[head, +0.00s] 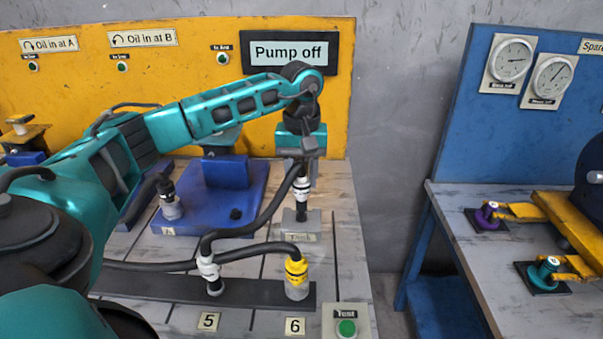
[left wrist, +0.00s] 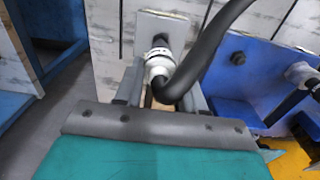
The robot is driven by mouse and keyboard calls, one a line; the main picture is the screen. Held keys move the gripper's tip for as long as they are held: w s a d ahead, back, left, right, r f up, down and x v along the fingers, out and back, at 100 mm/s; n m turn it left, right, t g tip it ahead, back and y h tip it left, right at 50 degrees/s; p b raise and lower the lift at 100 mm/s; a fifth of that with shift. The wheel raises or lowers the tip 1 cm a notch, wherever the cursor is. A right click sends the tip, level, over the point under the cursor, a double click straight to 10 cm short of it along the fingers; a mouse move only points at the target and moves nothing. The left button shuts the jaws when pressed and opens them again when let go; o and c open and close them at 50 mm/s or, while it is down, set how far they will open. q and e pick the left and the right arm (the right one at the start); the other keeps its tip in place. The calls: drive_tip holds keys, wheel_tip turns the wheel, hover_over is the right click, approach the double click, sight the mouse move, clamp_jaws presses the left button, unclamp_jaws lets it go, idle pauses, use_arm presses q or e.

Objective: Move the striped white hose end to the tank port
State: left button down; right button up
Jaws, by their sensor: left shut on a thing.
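The striped white hose end (head: 302,190) is held upright in my left gripper (head: 303,172), below the teal wrist. It stands directly over the grey tank port block (head: 301,227), with its dark tip at the top of the block. I cannot tell whether the tip is fully seated. In the left wrist view the white hose end (left wrist: 158,66) sits between the fingers of my left gripper (left wrist: 160,92), and the tank port plate (left wrist: 164,24) shows behind it. The black hose (head: 268,212) bends down from the hose end. My right gripper is not in view.
A white hose end (head: 209,270) stands near label 5 and a yellow one (head: 297,271) near label 6. Another hose end (head: 171,203) stands on the blue base (head: 255,178). A green Test button (head: 346,328) is at the front. The panel (head: 290,51) reads "Pump off".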

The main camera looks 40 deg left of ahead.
use_arm(q)
drive_tip(key=shift+f+b, duration=0.4)
drive_tip(key=shift+f, duration=0.35)
drive_tip(key=c, duration=0.6)
unclamp_jaws()
drive_tip(key=shift+r, duration=0.1)
wheel_tip(320, 180, up, 6)
drive_tip(key=p, duration=0.5)
